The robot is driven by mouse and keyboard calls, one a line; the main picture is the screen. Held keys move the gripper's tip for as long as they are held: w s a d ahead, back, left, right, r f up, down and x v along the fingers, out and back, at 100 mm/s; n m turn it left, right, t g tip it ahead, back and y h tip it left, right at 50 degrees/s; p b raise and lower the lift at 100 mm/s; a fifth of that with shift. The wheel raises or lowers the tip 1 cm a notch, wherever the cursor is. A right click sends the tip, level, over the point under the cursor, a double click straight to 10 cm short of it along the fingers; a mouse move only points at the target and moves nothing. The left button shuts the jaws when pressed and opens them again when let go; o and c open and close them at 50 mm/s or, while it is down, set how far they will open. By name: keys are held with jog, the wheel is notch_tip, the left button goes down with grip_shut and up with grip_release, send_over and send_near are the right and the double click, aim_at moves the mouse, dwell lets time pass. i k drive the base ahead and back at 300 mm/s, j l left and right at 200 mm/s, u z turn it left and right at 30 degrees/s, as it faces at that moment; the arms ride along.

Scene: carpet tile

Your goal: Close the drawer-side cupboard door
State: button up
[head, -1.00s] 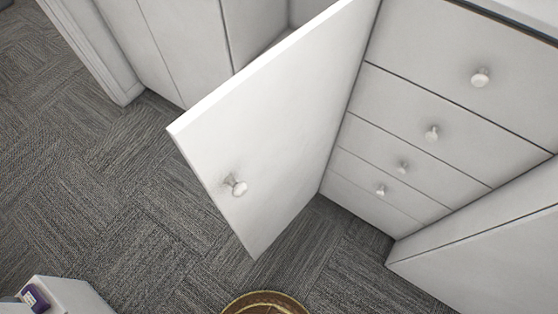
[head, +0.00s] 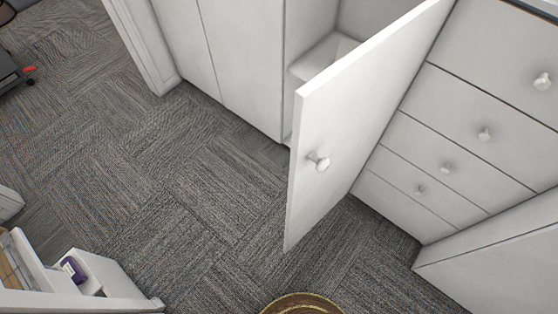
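The drawer-side cupboard door (head: 355,125) is white and stands wide open in the head view, hinged on the side by the drawers. Its round white knob (head: 319,162) is on the face turned toward the drawers' front side, near the free edge. Behind the door, part of the open cupboard interior (head: 325,58) with a white shelf or floor shows. My gripper is not in view, so its state is hidden.
A stack of white drawers (head: 470,125) with knobs stands right of the door. A white cabinet (head: 500,255) juts out at lower right. A white shelf unit (head: 110,280) holding a purple item is at lower left. A round brown-gold object (head: 302,304) is at the bottom edge. Carpet (head: 190,190) is clear between.

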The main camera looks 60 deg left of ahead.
aim_at(341, 114)
jog(key=i+j+u, duration=0.1)
jog(key=u, duration=0.35)
jog(key=i+j+u, duration=0.1)
jog(key=u, duration=0.35)
jog(key=i+j+u, duration=0.1)
jog(key=u, duration=0.35)
jog(key=i+j+u, duration=0.1)
jog(key=u, duration=0.3)
jog(key=j+u, duration=0.65)
jog(key=j, duration=0.2)
